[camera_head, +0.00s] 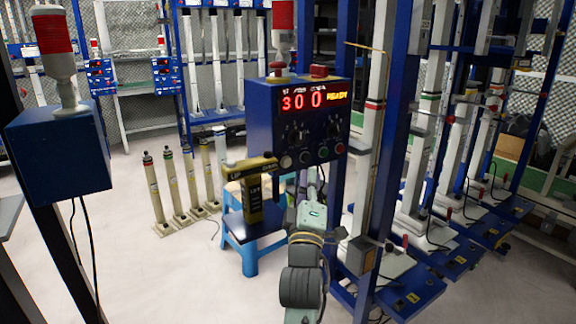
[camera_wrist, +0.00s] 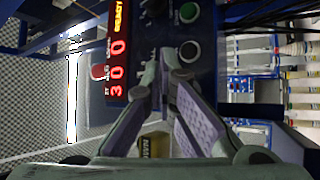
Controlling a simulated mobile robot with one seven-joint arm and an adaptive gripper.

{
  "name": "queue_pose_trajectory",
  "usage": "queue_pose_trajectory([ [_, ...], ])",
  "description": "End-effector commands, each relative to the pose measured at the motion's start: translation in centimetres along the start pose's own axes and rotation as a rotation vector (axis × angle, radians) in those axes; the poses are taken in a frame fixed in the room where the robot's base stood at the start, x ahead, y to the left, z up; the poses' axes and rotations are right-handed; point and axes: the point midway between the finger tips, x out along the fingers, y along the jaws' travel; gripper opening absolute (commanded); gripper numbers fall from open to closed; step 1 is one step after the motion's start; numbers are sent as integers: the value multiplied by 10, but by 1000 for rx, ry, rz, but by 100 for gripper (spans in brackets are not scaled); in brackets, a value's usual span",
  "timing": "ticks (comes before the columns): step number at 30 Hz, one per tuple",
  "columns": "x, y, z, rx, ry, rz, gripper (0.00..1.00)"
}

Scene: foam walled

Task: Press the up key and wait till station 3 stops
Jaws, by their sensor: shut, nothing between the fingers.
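The blue control box (camera_head: 262,130) carries a red and yellow lit display (camera_head: 310,99) reading 3, 0, 0 and READY. My gripper (camera_head: 310,172) is shut and empty, just below the button row. In the wrist view my gripper (camera_wrist: 160,62) points at the box face, with the green button (camera_wrist: 188,13) and a dark button (camera_wrist: 190,50) beside its tips. Contact cannot be told.
Red mushroom button (camera_head: 319,71) tops the box. White columns on blue frames (camera_head: 412,299) stand right. Pale posts (camera_head: 156,190) stand left. The floor at front left is clear.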

Motion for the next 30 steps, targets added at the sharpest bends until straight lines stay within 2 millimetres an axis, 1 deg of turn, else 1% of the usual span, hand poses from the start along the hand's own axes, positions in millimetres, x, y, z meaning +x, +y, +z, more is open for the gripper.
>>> queue_pose_trajectory([
  [1,5,-5,-4,0,2,0,0],
  [6,19,-14,-14,1,1,0,0],
  [12,28,-21,-21,0,0,1,0],
  [30,30,-22,-22,0,0,0,0],
])
